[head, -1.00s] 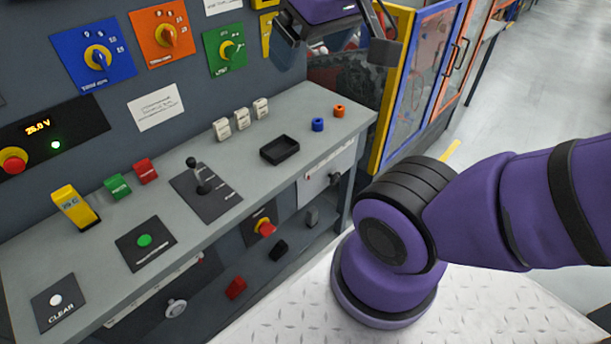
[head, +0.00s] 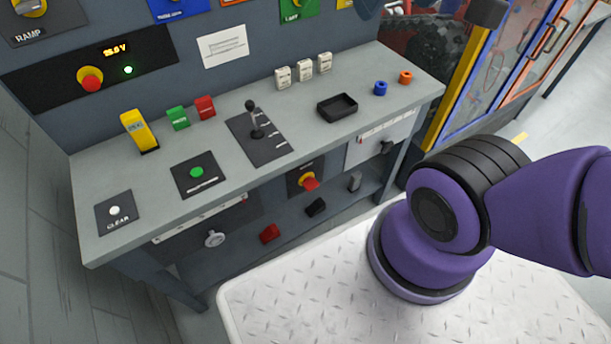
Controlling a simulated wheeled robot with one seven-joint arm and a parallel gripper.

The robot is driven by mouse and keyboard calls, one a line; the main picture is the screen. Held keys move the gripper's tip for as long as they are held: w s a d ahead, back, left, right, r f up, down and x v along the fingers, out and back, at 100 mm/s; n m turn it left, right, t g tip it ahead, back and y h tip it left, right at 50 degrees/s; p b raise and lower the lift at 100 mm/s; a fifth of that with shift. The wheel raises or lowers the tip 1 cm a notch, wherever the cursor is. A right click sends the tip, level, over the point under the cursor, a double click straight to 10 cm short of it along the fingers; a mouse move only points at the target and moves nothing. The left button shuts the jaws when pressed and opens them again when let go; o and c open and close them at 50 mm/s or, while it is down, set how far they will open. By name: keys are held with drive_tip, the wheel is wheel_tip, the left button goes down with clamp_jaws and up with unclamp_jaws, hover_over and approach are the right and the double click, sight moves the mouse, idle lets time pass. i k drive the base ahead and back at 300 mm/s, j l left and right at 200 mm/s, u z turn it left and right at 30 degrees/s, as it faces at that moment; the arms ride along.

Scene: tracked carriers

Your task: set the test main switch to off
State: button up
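No label that I can read names the test main switch. A red rotary handle on a yellow ring (head: 309,181) sits on a dark plate below the bench top; its lettering is too small to read. Blue (head: 176,10), orange (head: 234,8) and green (head: 297,9) switch plates show at the top edge of the head view, mostly cut off, so their knob positions are largely hidden. A grey knob labelled RAMP (head: 28,8) is at the top left. My gripper is not in view; only purple links of my arm show at the right.
The grey bench top (head: 240,185) carries a black lever (head: 254,118), a green button (head: 197,172), a CLEAR button (head: 114,211), a black tray (head: 337,107) and several small blocks. A red mushroom button (head: 90,79) is on the back panel. A blue-and-yellow framed cabinet (head: 490,75) stands at the right.

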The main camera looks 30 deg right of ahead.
sight(309, 183)
drive_tip(key=k+l, duration=0.1)
drive_tip(key=l, duration=0.3)
drive_tip(key=k+l+u, duration=0.1)
drive_tip(key=l, duration=0.3)
drive_tip(key=k+l, duration=0.15)
drive_tip(key=l, duration=0.2)
drive_tip(key=k+l+u, duration=0.15)
drive_tip(key=l, duration=0.25)
drive_tip(key=k+l, duration=0.1)
drive_tip(key=l, duration=0.3)
